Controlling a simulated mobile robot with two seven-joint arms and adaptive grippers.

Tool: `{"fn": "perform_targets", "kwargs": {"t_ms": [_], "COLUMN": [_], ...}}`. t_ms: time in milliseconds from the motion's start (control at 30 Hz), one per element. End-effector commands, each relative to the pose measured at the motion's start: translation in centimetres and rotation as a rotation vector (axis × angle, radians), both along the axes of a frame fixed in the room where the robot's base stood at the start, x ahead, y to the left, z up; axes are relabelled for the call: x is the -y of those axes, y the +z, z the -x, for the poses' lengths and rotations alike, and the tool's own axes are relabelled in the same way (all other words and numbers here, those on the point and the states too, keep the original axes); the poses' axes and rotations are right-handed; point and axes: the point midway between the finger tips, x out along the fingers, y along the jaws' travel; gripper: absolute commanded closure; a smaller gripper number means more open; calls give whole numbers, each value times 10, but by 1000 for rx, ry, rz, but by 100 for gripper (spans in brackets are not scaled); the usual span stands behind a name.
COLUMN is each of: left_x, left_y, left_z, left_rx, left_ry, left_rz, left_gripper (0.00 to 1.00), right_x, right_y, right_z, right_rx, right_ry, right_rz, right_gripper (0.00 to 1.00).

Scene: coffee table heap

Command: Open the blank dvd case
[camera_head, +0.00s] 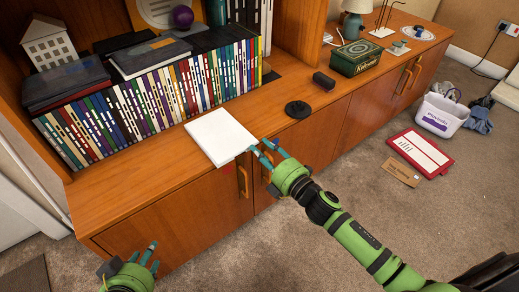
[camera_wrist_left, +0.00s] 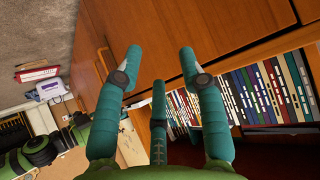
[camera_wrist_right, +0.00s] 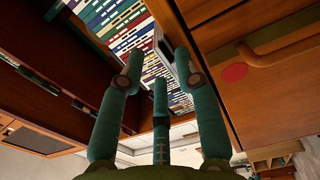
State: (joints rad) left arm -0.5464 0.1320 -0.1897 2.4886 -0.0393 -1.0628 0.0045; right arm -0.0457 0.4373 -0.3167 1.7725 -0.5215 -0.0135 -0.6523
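The blank DVD case (camera_head: 220,136), white and flat, lies closed near the front edge of the wooden sideboard, in front of a row of cases. My right gripper (camera_head: 261,147) is open at its front right corner. In the right wrist view a thin dark edge, probably the case (camera_wrist_right: 165,48), shows between the open fingers (camera_wrist_right: 158,58); I cannot tell whether they touch it. My left gripper (camera_head: 151,256) is open and empty, low in front of the sideboard at the left. Its spread fingers also show in the left wrist view (camera_wrist_left: 160,58).
A row of coloured cases (camera_head: 150,100) stands behind the blank case. A round black stand (camera_head: 298,109), a small black box (camera_head: 324,80) and a green tin (camera_head: 355,57) stand to the right. Door handles (camera_head: 243,181) stick out below the top. Sideboard top left of the case is clear.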

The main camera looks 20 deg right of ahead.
Motion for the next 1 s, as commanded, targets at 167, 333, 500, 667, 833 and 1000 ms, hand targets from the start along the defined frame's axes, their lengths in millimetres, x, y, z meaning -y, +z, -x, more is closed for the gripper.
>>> {"fn": "perform_targets", "kwargs": {"t_ms": [167, 333, 500, 667, 833, 1000], "left_x": [6, 7, 7, 7, 7, 6], "left_y": [10, 13, 13, 13, 12, 11], "left_z": [-10, -12, -11, -11, -11, -10], "left_rx": [74, 88, 87, 86, 85, 74], "left_ry": [-11, -12, -12, -12, -13, -12], "left_rz": [15, 17, 17, 17, 17, 15], "left_gripper": [60, 60, 60, 60, 60, 60], "right_x": [-5, -6, -6, -6, -6, -5], "right_y": [-1, -1, -1, -1, -2, 0], "right_z": [-14, -15, -15, -15, -15, -17], "right_rx": [0, -3, -3, -4, -4, -2], "right_ry": [0, -1, -1, -1, -1, -1], "right_rz": [-1, -1, -1, -1, 0, 10], "right_gripper": [67, 67, 83, 100, 100, 100]}}
